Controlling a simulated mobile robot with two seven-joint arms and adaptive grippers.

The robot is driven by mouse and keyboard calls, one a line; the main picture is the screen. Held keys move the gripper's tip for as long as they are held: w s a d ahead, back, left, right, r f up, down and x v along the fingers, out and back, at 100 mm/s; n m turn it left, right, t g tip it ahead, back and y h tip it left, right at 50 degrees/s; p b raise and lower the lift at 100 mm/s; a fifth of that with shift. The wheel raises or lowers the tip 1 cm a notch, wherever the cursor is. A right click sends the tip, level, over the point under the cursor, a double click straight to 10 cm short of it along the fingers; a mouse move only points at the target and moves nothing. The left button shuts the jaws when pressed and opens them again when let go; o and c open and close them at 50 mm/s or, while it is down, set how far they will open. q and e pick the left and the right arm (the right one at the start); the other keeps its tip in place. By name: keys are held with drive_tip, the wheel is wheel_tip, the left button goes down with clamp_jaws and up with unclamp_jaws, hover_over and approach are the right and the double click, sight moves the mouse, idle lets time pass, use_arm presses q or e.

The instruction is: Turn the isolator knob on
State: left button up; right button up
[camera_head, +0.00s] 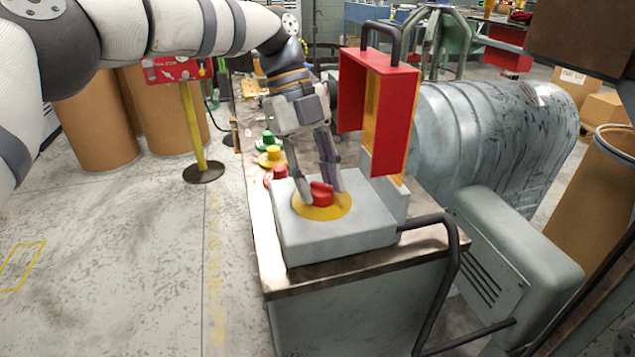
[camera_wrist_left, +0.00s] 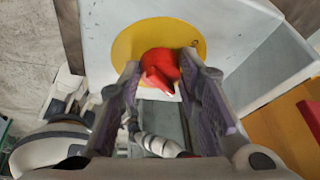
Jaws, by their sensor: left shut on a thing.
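The isolator knob (camera_head: 321,193) is red and sits on a round yellow plate (camera_head: 322,212) on top of a grey box (camera_head: 340,238). In the left wrist view the red knob (camera_wrist_left: 160,68) shows between the fingertips, in front of the yellow disc (camera_wrist_left: 128,46). My left gripper (camera_head: 320,190) reaches down from above with one finger on each side of the knob, and is shut on it. The fingers hide part of the knob's sides. My right gripper is not in view.
A red and yellow upright guard (camera_head: 390,110) with a black handle stands just right of the gripper. Green, yellow and red buttons (camera_head: 272,157) sit on the bench behind the box. A dark bent pipe (camera_head: 452,260) runs along the bench's right side.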

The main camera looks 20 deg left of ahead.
use_arm(q)
drive_tip(key=shift+f+m, duration=0.15)
drive_tip(key=shift+m, duration=0.35)
drive_tip(key=shift+g, duration=0.3)
drive_tip(key=o, duration=1.1)
drive_tip(key=shift+o, duration=0.2)
drive_tip(key=v, duration=0.7)
drive_tip(key=shift+r, duration=0.35)
